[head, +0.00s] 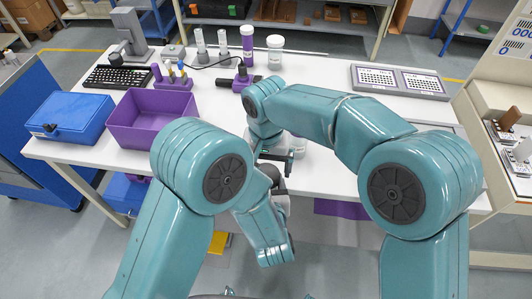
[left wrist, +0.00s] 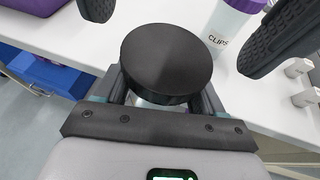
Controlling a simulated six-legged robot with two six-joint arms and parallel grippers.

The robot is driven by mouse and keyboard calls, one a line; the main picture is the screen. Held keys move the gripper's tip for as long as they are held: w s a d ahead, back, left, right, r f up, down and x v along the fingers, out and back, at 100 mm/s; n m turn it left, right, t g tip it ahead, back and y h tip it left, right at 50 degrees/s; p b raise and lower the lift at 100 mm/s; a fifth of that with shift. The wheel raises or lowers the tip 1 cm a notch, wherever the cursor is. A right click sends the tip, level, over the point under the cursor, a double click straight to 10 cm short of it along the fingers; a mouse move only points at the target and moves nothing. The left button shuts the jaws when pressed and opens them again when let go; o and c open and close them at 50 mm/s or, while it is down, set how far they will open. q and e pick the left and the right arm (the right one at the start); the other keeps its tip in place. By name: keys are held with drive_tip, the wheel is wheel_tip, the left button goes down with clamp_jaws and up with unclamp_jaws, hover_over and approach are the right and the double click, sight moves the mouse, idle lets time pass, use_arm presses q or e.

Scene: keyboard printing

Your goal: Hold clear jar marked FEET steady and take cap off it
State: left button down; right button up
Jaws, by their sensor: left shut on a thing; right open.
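A jar with a wide round black cap (left wrist: 167,62) is between my left gripper's fingers (left wrist: 158,97) in the left wrist view. The fingers are shut on the jar below the cap. Only a pale sliver of the jar body (left wrist: 155,100) shows, and its label is hidden. My right gripper (head: 275,155) is over the front of the table in the head view. In the left wrist view its two dark fingers stand wide open on either side of the cap, apart from it. In the head view my arms hide most of the held jar.
A jar marked CLIPS (left wrist: 228,27) with a purple lid stands close behind. A purple bin (head: 150,122), a blue case (head: 68,118) and a keyboard (head: 118,77) are on the left. Several jars stand at the back.

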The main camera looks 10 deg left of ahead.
drive_tip(key=shift+f, duration=1.15)
drive_tip(key=shift+c, duration=0.4)
drive_tip(key=c, duration=1)
drive_tip(key=shift+n, duration=1.3)
drive_tip(key=shift+r, duration=0.25)
drive_tip(key=shift+r, duration=0.9)
drive_tip(key=shift+d+r, duration=0.1)
drive_tip(key=shift+r, duration=1.9)
